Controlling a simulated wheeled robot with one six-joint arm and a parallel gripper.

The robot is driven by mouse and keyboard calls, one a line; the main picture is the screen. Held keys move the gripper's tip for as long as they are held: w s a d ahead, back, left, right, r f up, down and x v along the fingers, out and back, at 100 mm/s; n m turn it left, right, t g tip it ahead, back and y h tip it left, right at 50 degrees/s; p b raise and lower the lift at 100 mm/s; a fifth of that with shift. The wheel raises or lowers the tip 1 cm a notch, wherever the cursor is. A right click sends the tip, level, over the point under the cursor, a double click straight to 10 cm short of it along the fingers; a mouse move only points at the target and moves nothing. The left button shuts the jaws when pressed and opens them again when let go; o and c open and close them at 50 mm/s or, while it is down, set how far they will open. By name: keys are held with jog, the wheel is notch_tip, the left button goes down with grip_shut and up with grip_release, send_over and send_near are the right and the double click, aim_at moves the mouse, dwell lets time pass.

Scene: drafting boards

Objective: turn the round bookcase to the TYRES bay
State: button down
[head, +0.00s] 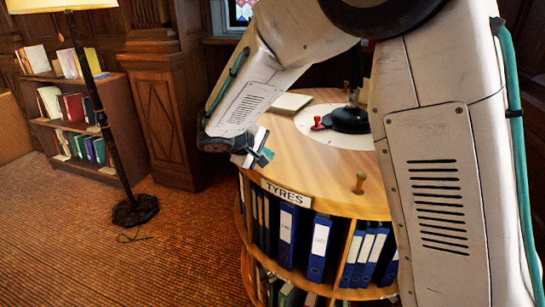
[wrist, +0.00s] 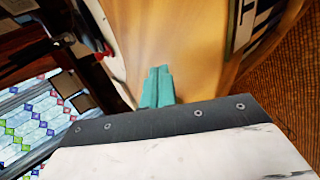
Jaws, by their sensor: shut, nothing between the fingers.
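The round bookcase (head: 322,190) has a pale wooden top and bays of blue binders below its rim. A TYRES label (head: 286,193) is on the rim, on the near left side, above a bay of blue binders (head: 287,228). A wooden peg (head: 359,183) stands on the top near the front edge, right of the label. My gripper (head: 262,158) is shut and empty, over the left edge of the top. In the wrist view its teal fingers (wrist: 157,88) are together against the wooden top (wrist: 185,45); I cannot tell whether they touch it.
On the top are a red stamp (head: 319,123), a black round object (head: 349,119) and a book (head: 292,103). A floor lamp (head: 100,120) and a low bookshelf (head: 75,125) stand at the left. The carpet between is clear. My arm hides the bookcase's right side.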

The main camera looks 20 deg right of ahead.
jog(key=shift+w+a, duration=0.35)
jog(key=shift+w, duration=0.35)
jog(key=shift+w+a, duration=0.3)
jog(key=shift+w, duration=0.45)
